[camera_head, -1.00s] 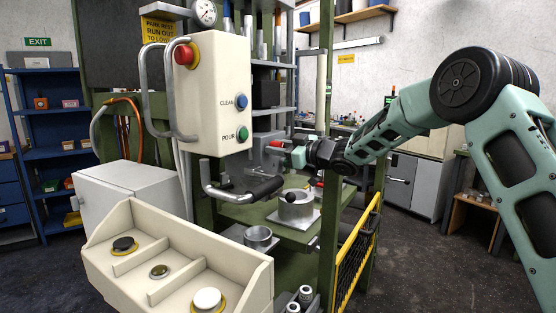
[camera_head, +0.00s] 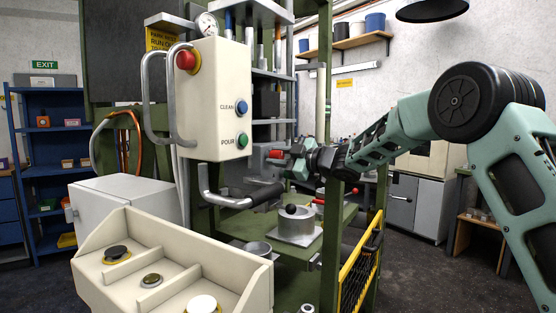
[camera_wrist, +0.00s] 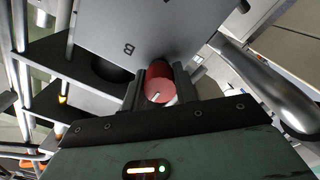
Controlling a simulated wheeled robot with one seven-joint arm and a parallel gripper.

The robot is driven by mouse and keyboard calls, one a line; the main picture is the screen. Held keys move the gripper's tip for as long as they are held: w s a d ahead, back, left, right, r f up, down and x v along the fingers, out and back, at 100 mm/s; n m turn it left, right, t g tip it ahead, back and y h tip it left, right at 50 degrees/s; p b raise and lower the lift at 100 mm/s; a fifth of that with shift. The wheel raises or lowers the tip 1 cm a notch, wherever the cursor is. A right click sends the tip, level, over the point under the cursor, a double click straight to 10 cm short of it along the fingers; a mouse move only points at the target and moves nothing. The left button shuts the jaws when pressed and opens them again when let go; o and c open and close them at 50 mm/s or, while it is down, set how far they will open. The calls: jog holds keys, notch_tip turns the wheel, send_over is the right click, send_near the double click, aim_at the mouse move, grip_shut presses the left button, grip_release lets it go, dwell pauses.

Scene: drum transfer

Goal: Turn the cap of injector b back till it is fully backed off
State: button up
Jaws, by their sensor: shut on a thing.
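The red cap (camera_wrist: 159,82) of injector b sits between the two fingers of my gripper (camera_wrist: 160,92) in the wrist view, with a white mark on its face. The letter B shows on the grey injector body (camera_wrist: 125,35) behind it. My gripper is shut on the cap. In the head view, the red cap (camera_head: 276,154) shows at the left end of my gripper (camera_head: 285,157), against the grey injector block inside the green frame. The fingertips are small there.
A control box (camera_head: 215,100) with a red stop button and CLEAN and POUR buttons hangs left of my gripper. A black-gripped handle (camera_head: 235,200) lies below. A metal drum (camera_head: 295,225) stands on the green table. A yellow guard (camera_head: 362,262) is at the lower right.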

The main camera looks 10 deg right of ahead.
jog(key=o, duration=1)
jog(key=b+v, duration=0.2)
jog(key=v, duration=1.5)
jog(key=shift+s+d+b, duration=0.15)
jog(key=shift+d+b, duration=0.05)
jog(key=shift+b, duration=0.15)
